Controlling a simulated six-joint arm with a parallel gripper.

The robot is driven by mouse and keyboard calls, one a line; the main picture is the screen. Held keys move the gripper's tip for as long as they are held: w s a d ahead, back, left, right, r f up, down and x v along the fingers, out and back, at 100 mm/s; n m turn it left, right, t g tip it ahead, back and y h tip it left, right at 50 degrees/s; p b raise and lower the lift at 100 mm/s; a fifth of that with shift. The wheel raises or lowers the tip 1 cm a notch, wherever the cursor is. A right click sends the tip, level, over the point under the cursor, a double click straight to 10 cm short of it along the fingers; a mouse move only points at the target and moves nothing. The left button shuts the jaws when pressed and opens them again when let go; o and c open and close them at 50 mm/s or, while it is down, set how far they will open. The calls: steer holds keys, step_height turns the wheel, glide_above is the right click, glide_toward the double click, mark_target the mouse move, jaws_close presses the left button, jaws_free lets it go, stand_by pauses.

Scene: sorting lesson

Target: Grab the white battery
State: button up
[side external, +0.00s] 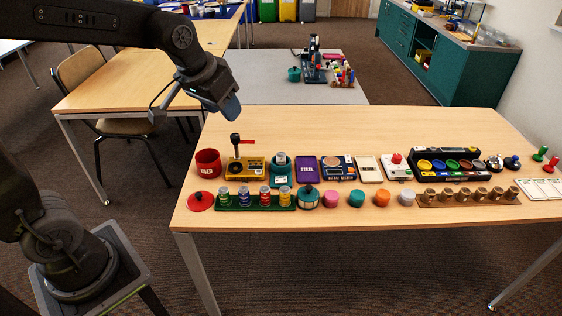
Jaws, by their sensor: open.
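My gripper (224,106) hangs at the upper left, well above the table's far left corner and apart from everything on it. It is open, and nothing shows in it. I cannot pick out a white battery for certain. A whitish round piece (407,199) stands further right in the front row. Whether any of these is a battery is too small to tell.
A red bin (208,163), a yellow device (247,168) with an upright post and a metal detector (339,168) stand behind the tray. A black holder with coloured cups (459,154) and a wooden rack (428,200) are at right. The table's back strip (330,125) is clear.

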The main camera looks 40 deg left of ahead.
steer(key=w+a+f+n, duration=0.1)
steer(key=w+a+f, duration=0.15)
steer(key=w, duration=0.35)
steer(key=w+a+f, duration=0.1)
steer(key=w+f, duration=0.2)
steer(key=w, duration=0.2)
steer(key=n+g, duration=0.1)
glide_above(281, 154)
steer(key=s, duration=0.2)
step_height(281, 154, down, 21)
steer(key=shift+y, duration=0.4)
steer(key=shift+d+x, duration=0.2)
steer(key=shift+x, duration=1.3)
steer(key=shift+d+x, duration=0.15)
steer(key=shift+x, duration=1.4)
steer(key=shift+s, duration=0.1)
steer(key=c, duration=0.6)
